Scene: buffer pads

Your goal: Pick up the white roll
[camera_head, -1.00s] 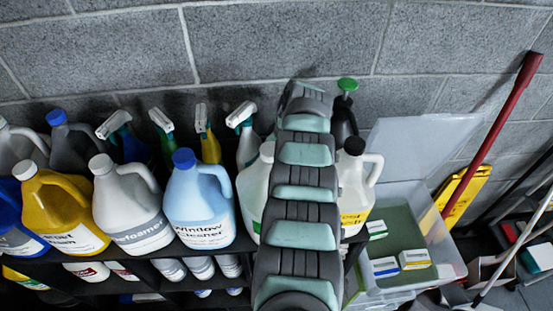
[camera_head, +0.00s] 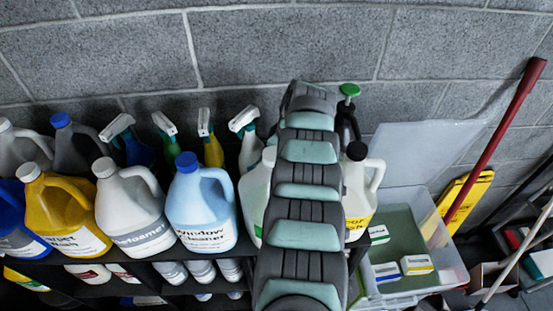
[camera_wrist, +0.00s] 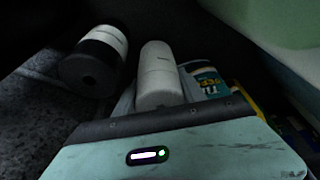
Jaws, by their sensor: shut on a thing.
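The white roll (camera_wrist: 158,72) shows in the wrist view, just beyond the pale green body of my gripper (camera_wrist: 158,100). My gripper is shut on it, and the roll's near end is partly hidden behind the gripper body. The fingertips are hard to make out in the dark. In the head view my arm stands in the middle, and the gripper and the roll cannot be seen.
A dark roll with a white band (camera_wrist: 95,58) lies left of the white roll. A blue-and-yellow labelled package (camera_wrist: 207,82) is close on its right. In the head view, jugs such as the window cleaner (camera_head: 201,205) crowd the shelf, and a clear bin (camera_head: 450,262) stands right.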

